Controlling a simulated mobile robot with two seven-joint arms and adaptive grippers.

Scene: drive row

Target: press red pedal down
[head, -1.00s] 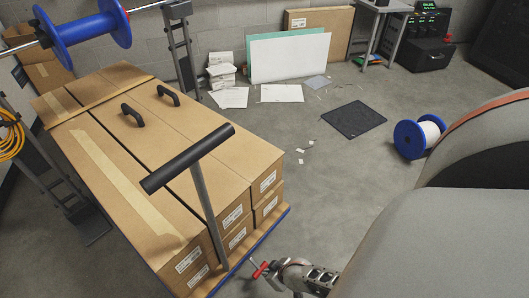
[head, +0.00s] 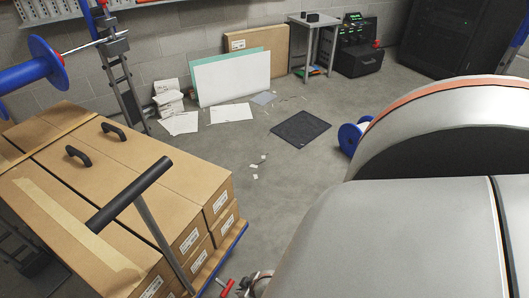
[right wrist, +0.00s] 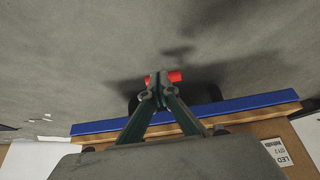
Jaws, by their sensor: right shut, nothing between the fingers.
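The red pedal (head: 227,287) is at the bottom edge of the head view, low beside the near corner of the loaded cart. In the right wrist view the red pedal (right wrist: 175,77) shows on both sides of my fingertips, just past the blue cart edge. My right gripper (right wrist: 157,92) is shut and empty, with its fingertips in line with the pedal. I cannot tell whether they touch it or whether it is tilted. In the head view my right gripper (head: 246,284) is partly cut off, just right of the pedal. My left gripper is not in view.
The cart's blue edge (head: 222,258) carries stacked cardboard boxes (head: 90,190), with a dark T-handle (head: 135,193) at this end. A blue spool (head: 349,138), a black floor mat (head: 301,129) and paper scraps lie beyond.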

